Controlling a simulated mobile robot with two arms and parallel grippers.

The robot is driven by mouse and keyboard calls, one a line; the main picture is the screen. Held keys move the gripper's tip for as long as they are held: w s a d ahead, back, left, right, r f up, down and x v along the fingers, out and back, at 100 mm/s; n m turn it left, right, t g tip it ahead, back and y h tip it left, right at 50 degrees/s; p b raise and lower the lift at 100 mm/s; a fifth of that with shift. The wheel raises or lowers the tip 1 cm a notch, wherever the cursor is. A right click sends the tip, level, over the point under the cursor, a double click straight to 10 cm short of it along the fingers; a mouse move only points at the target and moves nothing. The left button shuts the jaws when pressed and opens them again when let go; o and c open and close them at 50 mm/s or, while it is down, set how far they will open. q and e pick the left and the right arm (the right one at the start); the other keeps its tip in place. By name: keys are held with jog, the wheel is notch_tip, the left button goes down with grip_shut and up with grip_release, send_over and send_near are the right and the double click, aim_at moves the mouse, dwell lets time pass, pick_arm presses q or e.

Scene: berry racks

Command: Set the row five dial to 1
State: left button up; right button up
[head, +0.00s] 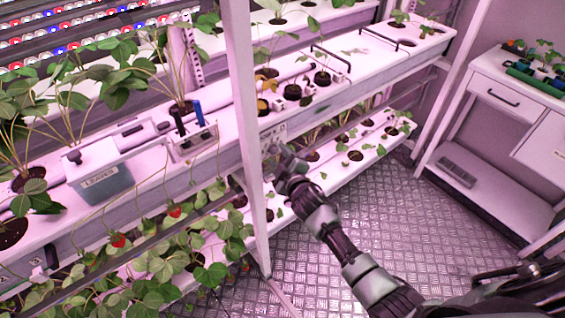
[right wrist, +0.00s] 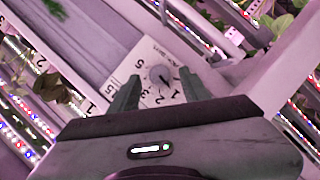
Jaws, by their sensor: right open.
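The dial (right wrist: 160,77) is a round knob on a white panel with printed numbers, seen in the right wrist view. Digits such as 2 and 3 show near it, but I cannot read its setting for certain. My right gripper (right wrist: 162,72) is open, with one finger on each side of the dial. I cannot tell whether the fingers touch it. In the head view, my right gripper (head: 277,154) is at the rack's front edge, just below a small pale panel (head: 273,132). My left gripper is not in view.
A white rack post (head: 245,130) stands close left of my right gripper. Strawberry plants and a box marked leaves (head: 103,183) are on the left shelf. A white cabinet (head: 505,90) stands at the right. The metal floor (head: 400,215) between is clear.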

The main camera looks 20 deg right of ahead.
jog(key=v, duration=0.6)
jog(key=shift+s, duration=0.2)
jog(key=s+d+f+m+g, duration=0.1)
jog(key=s+f+g, duration=0.2)
jog(key=s+f, duration=0.6)
jog(key=s+d+f+m+g+b, duration=0.15)
jog(key=s+f, duration=0.35)
jog(key=f, duration=0.8)
jog(key=s+f+m+g, duration=0.25)
jog(key=s+f, duration=0.45)
jog(key=f, duration=0.4)
jog(key=s+f+m+g, duration=0.1)
jog(key=s+f, duration=0.3)
jog(key=s, duration=0.6)
jog(key=s+d+f+m+g, duration=0.1)
jog(key=s+f+g, duration=0.2)
jog(key=s, duration=0.8)
jog(key=s+f+m+g, duration=0.1)
jog(key=s+f+g, duration=0.2)
jog(key=s+f, duration=0.3)
jog(key=s, duration=0.4)
jog(key=shift+s+d+f+m+h, duration=0.3)
